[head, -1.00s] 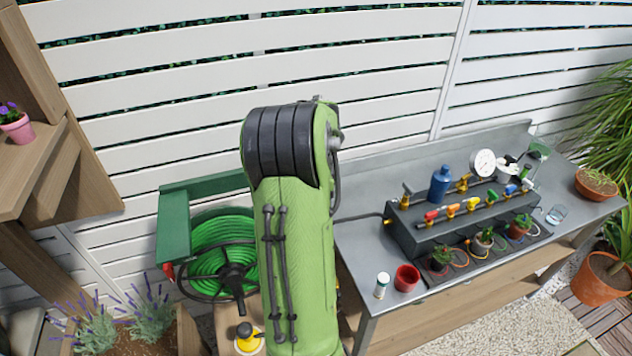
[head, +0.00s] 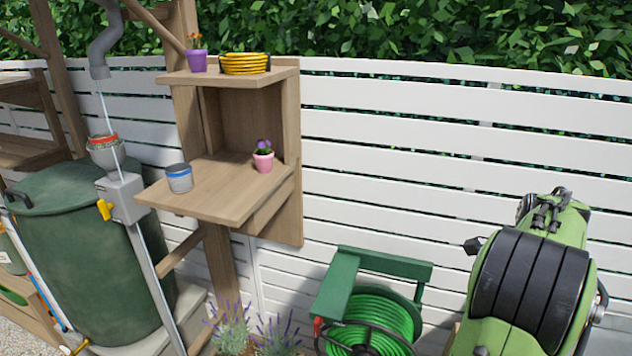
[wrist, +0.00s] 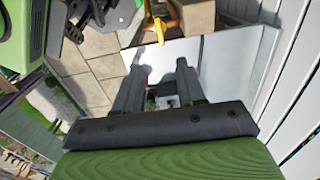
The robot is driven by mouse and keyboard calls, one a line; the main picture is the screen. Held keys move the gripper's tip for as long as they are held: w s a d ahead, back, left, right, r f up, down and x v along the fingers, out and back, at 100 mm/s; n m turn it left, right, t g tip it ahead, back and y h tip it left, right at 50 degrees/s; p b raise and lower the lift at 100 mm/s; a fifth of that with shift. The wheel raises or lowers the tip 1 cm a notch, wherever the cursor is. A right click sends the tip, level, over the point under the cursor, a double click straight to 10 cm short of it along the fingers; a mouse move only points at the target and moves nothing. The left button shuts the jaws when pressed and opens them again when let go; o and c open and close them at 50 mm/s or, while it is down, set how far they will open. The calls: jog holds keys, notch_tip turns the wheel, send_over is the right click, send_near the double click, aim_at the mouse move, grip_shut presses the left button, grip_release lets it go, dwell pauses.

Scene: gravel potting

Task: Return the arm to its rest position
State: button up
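My green arm with black bands (head: 535,285) is folded at the lower right of the head view. My gripper is outside the head view, but it shows in the wrist view (wrist: 160,68). Its two dark fingers stand apart, and I see nothing held between them. Small red and dark shapes show beyond the gap, too small to name. A pale grey surface lies past the fingertips.
A wooden shelf (head: 210,192) carries a blue-banded tin (head: 179,178) and a pink flowerpot (head: 263,161). A green rain barrel (head: 75,255) stands left. A green hose reel (head: 372,325) stands below the white slatted fence (head: 400,170).

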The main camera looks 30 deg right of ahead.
jog(key=w+a+r+n+t, duration=0.1)
jog(key=w+a+r+n, duration=0.25)
jog(key=a+n, duration=0.45)
jog(key=w+a+r+n+t, duration=0.15)
jog(key=w+a+n, duration=0.25)
jog(key=a, duration=0.8)
jog(key=s+a+f+n+t, duration=0.1)
jog(key=s+a+n, duration=0.3)
jog(key=a+n, duration=0.3)
jog(key=s+a+n+t, duration=0.2)
jog(key=s+a+n, duration=0.2)
jog(key=a+n, duration=0.4)
jog(key=shift+a+f+b, duration=0.35)
jog(key=shift+a, duration=0.4)
